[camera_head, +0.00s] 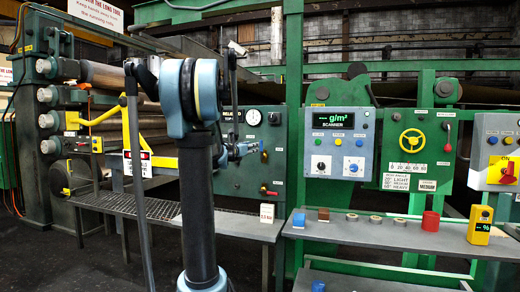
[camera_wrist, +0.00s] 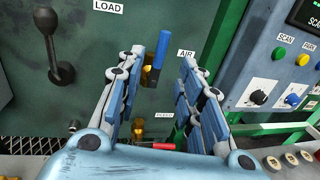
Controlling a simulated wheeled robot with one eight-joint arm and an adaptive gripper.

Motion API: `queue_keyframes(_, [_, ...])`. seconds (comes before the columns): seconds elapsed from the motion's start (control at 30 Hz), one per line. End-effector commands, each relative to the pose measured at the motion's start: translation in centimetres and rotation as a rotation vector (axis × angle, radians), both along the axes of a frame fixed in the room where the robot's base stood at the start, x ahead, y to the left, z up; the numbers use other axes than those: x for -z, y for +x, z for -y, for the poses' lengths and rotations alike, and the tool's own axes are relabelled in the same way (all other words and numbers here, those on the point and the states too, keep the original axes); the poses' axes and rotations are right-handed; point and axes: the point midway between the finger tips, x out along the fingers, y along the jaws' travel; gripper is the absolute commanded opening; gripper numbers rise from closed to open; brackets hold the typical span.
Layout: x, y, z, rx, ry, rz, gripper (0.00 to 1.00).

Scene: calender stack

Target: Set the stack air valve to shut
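The stack air valve (camera_wrist: 155,62) is on the green panel in the wrist view, with a brass body and a blue lever. Its lever points up, slightly tilted to the right, beside the AIR label (camera_wrist: 187,53). My gripper (camera_wrist: 163,56) is open, with its two blue-padded fingers spread on either side of the lever. The lever appears between the fingertips; I cannot tell whether either finger touches it.
A red-handled valve (camera_wrist: 165,146) is below on the same panel. A black lever (camera_wrist: 62,50) under the LOAD label is to the left. The scanner box (camera_head: 338,143) stands to the right. A shelf (camera_head: 400,236) with small blocks and rings runs below.

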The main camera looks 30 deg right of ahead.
Motion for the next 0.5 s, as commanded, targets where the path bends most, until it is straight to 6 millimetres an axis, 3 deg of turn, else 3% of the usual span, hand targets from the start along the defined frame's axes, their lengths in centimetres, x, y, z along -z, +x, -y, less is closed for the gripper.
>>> queue_keyframes(0.5, [0.0, 4.0, 7.2, 0.001, 0.001, 0.001, 0.34])
